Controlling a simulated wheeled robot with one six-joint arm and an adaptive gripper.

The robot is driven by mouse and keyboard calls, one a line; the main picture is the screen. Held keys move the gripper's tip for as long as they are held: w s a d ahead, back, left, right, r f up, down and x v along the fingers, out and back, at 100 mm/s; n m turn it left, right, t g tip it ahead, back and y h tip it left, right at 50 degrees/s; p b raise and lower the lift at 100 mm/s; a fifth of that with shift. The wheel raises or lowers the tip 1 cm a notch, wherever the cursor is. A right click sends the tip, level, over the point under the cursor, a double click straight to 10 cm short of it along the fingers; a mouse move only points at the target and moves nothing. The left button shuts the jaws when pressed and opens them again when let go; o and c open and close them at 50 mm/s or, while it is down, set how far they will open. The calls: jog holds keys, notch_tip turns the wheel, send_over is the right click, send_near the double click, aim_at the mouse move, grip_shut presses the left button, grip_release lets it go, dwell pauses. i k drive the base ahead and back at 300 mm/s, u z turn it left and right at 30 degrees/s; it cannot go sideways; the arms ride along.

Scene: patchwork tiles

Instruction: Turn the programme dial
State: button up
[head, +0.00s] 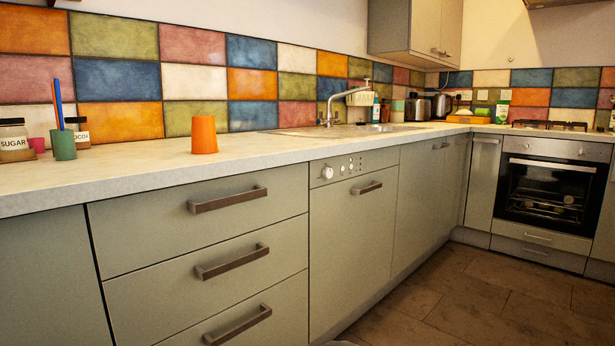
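The programme dial (327,172) is a round, pale knob at the left end of the control strip on the dishwasher front (350,245). A few small buttons (351,166) sit to its right on the same strip. The dishwasher door below is shut and has a dark bar handle (367,187). The dial is too small here to tell which way its mark points. My gripper is not in view.
The worktop above holds an orange cup (204,135), a green cup (63,144) with blue and orange sticks, and jars (14,140) at the left. Closed drawers (215,230) with protruding handles stand left of the dishwasher. The brown floor (460,297) is clear at the right.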

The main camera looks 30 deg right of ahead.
aim_at(327, 172)
jog(key=u, duration=0.1)
jog(key=i, duration=0.9)
jog(key=z, duration=0.2)
